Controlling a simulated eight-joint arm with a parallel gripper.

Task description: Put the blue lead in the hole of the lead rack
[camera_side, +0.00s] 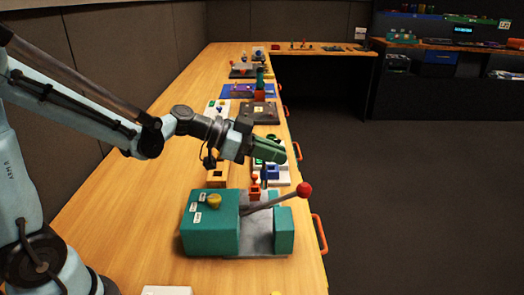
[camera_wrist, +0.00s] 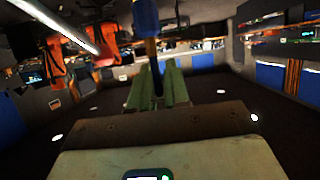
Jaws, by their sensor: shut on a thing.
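My gripper (camera_side: 280,152) has green fingers and reaches level to the right above the bench in the side view. In the wrist view its fingers (camera_wrist: 158,88) are close together around a dark thin piece. The blue lead (camera_wrist: 146,18) stands out past them, with a blue end and a brown neck in line with that piece. My gripper is shut on it. In the side view a blue patch (camera_side: 272,172) shows below the fingers; I cannot tell if it is the lead. A small orange block with a dark hole (camera_side: 217,179), apparently the lead rack, sits left of and below my gripper.
A teal box (camera_side: 210,225) with a yellow knob stands in front, with a red-balled lever (camera_side: 304,189) sticking up to the right. A white panel (camera_side: 283,176) lies under my gripper. More devices line the bench behind. The left side of the bench is clear.

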